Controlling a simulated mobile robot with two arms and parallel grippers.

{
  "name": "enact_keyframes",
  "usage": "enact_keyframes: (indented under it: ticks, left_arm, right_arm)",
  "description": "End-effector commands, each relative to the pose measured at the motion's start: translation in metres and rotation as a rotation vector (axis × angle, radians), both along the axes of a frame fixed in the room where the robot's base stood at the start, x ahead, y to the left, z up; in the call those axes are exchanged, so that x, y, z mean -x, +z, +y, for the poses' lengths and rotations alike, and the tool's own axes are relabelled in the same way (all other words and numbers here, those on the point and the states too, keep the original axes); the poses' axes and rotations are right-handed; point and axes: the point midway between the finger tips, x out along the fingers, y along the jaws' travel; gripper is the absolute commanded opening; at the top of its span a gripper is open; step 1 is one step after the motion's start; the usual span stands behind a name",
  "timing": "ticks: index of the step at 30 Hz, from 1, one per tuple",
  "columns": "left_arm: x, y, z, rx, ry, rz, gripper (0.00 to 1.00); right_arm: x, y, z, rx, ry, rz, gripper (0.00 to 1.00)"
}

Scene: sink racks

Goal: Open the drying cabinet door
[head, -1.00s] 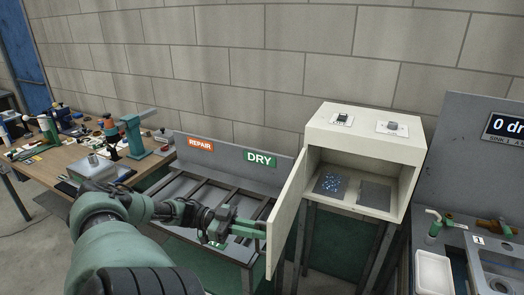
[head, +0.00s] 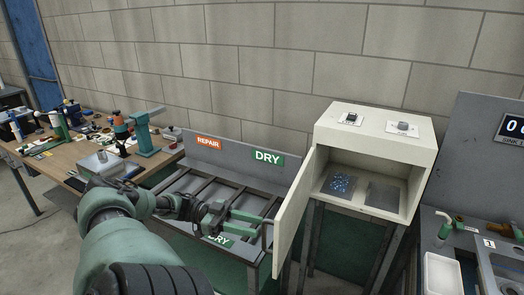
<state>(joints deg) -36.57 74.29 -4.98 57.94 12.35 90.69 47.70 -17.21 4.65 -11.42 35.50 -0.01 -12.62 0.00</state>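The cream drying cabinet (head: 378,128) stands on dark legs right of centre. Its door (head: 296,210) is swung wide open on the left side, so the inside shows. A dark handle (head: 266,238) is on the door's outer face. My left gripper (head: 258,226) is at that outer face, beside the handle. Its two green fingers are spread with a gap between them, and it holds nothing that I can see. Whether a fingertip touches the handle or door is unclear. My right gripper is not in view.
Inside the cabinet lie a blue-speckled dark plate (head: 341,184) and a plain grey plate (head: 384,195). A grey rack with REPAIR and DRY signs (head: 268,157) is behind my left arm. A cluttered workbench (head: 75,155) is at left, a sink (head: 505,268) at right.

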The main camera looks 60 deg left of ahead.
Motion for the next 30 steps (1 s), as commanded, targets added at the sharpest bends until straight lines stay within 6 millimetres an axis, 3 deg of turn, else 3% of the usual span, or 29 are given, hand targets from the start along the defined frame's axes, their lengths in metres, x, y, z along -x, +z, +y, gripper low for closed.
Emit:
enact_keyframes:
  ticks: [3, 9, 30]
  left_arm:
    - [0.013, -0.003, 0.015, -0.002, 0.002, 0.001, 0.34]
    - [0.024, -0.001, 0.028, 0.000, 0.000, 0.000, 0.34]
    - [0.025, 0.000, 0.028, 0.000, -0.001, 0.000, 0.34]
  right_arm:
    - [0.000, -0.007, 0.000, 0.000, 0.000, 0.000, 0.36]
    - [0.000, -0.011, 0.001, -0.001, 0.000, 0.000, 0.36]
    - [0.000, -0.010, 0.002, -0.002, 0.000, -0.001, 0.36]
